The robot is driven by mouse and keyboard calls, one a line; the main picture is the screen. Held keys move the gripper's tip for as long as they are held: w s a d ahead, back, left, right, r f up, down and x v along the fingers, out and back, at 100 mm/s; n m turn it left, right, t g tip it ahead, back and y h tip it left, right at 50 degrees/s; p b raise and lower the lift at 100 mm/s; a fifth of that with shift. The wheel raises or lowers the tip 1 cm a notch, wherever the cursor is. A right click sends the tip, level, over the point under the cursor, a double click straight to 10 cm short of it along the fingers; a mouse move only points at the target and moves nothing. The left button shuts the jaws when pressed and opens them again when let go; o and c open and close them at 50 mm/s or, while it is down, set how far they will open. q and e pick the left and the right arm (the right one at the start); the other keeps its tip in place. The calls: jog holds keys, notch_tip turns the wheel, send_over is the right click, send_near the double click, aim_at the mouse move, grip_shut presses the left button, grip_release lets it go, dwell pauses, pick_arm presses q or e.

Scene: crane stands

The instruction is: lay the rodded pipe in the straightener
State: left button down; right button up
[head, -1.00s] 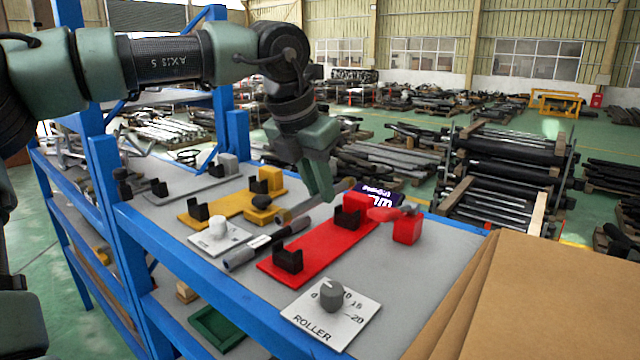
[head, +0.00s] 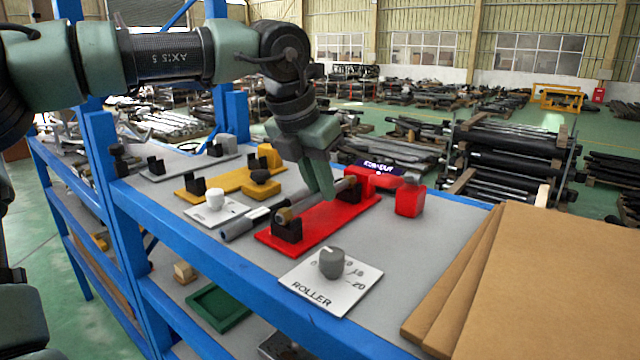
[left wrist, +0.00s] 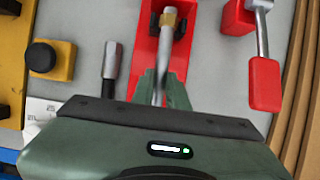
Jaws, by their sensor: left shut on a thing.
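The red straightener (head: 335,222) lies on the grey bench top with an upright black block (head: 287,229) near its front end and another at its far end. My left gripper (head: 327,196) is shut on the grey rodded pipe (head: 305,207) above the red base. The pipe lies along the straightener, its brass-coloured end at the front black block. In the left wrist view the pipe (left wrist: 158,62) runs from the fingers to a black block (left wrist: 181,24). I cannot tell whether it rests in both blocks. My right gripper is not in view.
A red-gripped lever (head: 409,198) stands at the straightener's right. A yellow fixture (head: 215,181) with a dark knob, and a grey tool (head: 240,228), lie to the left. A ROLLER dial plate (head: 331,283) is in front. Brown boards (head: 560,280) stand at right.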

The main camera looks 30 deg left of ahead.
aim_at(308, 199)
pick_arm(q)
jog(key=c, duration=1.3)
grip_release()
jog(key=b+v, duration=0.2)
jog(key=v, duration=0.5)
jog(key=shift+s+r, duration=0.2)
jog(key=shift+r, duration=0.2)
